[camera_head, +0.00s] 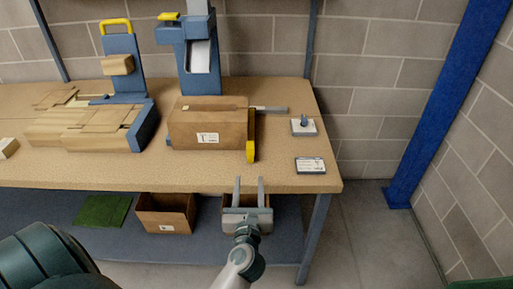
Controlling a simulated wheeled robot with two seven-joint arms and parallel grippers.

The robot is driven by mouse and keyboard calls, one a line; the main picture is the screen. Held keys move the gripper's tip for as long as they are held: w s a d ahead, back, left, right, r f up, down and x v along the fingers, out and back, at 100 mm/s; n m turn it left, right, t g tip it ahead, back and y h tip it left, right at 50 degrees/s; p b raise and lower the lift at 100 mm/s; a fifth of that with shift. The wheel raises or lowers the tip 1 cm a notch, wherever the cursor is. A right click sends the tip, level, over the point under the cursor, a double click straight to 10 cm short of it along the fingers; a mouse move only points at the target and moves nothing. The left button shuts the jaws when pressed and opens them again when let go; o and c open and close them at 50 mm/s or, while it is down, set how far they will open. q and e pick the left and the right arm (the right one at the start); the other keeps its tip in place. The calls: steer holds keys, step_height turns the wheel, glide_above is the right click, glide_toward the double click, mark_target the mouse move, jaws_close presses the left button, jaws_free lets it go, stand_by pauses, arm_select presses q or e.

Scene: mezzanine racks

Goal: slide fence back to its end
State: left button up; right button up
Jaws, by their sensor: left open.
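The fence looks to be the thin yellow upright piece (251,151) at the right face of a cardboard box (208,129) on the bench. It seems to touch the box, and the box hides its left side. A short grey rail (271,109) extends right from behind its top. My left gripper (249,180) is open and empty, its two fingers pointing away from me at the bench's front edge. It is below the yellow piece in the picture and apart from it. My right gripper is not in view.
The bench (200,177) has free room in front of the box. A label card (310,165) and a small plate with a knob (303,126) are at right. Wooden boards (75,125) lie at left. A blue machine (198,65) stands behind. An open box (166,213) sits below.

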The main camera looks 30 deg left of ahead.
mark_target(251, 151)
arm_select(q)
steer(key=shift+w, duration=0.1)
steer(key=p+x, duration=0.3)
steer(key=x, duration=1.4)
steer(key=shift+w+f+p, duration=0.1)
steer(key=shift+w+p, duration=0.05)
steer(key=shift+p, duration=0.2)
steer(key=shift+c, duration=0.6)
jaws_close()
